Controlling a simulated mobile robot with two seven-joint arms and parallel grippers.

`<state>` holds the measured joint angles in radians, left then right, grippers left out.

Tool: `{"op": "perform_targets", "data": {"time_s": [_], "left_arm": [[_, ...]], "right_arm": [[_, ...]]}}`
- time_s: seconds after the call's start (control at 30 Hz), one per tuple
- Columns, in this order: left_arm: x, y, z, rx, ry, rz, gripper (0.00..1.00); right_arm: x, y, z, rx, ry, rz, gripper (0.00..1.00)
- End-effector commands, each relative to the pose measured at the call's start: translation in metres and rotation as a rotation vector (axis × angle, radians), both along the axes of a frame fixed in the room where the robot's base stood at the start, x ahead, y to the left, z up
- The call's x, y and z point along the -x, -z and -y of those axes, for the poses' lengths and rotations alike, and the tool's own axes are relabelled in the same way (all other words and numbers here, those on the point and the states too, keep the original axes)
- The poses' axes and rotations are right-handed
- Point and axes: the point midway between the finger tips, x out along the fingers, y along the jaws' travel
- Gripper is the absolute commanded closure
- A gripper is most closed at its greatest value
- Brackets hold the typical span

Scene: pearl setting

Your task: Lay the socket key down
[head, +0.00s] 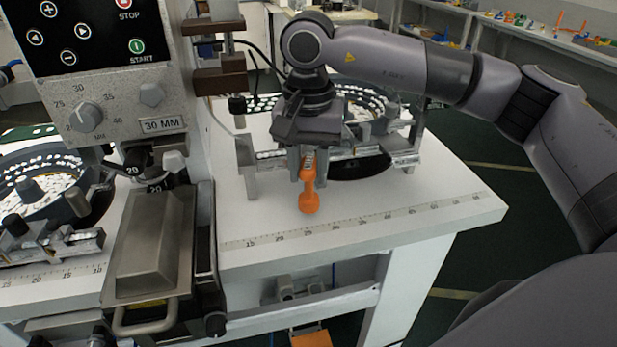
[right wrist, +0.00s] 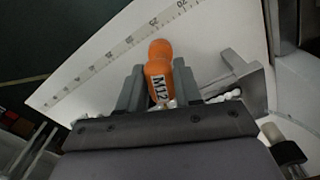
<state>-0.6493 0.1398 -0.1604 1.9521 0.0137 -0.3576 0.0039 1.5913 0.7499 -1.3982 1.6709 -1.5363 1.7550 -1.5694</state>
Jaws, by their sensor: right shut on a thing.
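The socket key has an orange handle (head: 309,196) and hangs below my right gripper (head: 307,160) in the head view. My right gripper is shut on it, over the white table (head: 425,205). In the right wrist view the orange handle (right wrist: 158,62) shows between the two grey fingers (right wrist: 158,90), with a label reading M12. The handle's round end points away from the gripper, toward the ruler strip. I cannot tell whether the handle touches the table. My left gripper is not in view.
A ruler strip (head: 357,224) runs along the table's front edge. Behind the gripper stands a round feeder (head: 365,100) with a metal rail (head: 405,150). A machine with a control panel (head: 110,70) stands at the left. The table's right front is clear.

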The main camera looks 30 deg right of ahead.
Motion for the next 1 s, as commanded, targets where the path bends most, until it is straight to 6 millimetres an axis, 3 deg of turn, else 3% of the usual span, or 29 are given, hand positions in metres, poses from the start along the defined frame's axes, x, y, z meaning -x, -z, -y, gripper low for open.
{"op": "perform_targets", "data": {"time_s": [0.17,0.53,0.57,0.6,1.0], "left_arm": [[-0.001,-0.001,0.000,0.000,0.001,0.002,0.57],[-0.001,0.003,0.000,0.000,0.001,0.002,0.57],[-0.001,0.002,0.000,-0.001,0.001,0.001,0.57],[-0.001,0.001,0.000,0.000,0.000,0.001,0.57],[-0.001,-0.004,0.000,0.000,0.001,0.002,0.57]], "right_arm": [[0.000,0.025,0.000,0.001,0.000,-0.002,1.00],[0.000,0.031,0.000,0.000,-0.001,0.000,1.00],[0.000,0.029,0.000,0.001,-0.001,-0.001,0.56],[0.000,0.029,0.000,0.001,-0.001,-0.001,0.43],[0.000,0.023,0.000,0.001,-0.001,-0.001,0.41]]}}
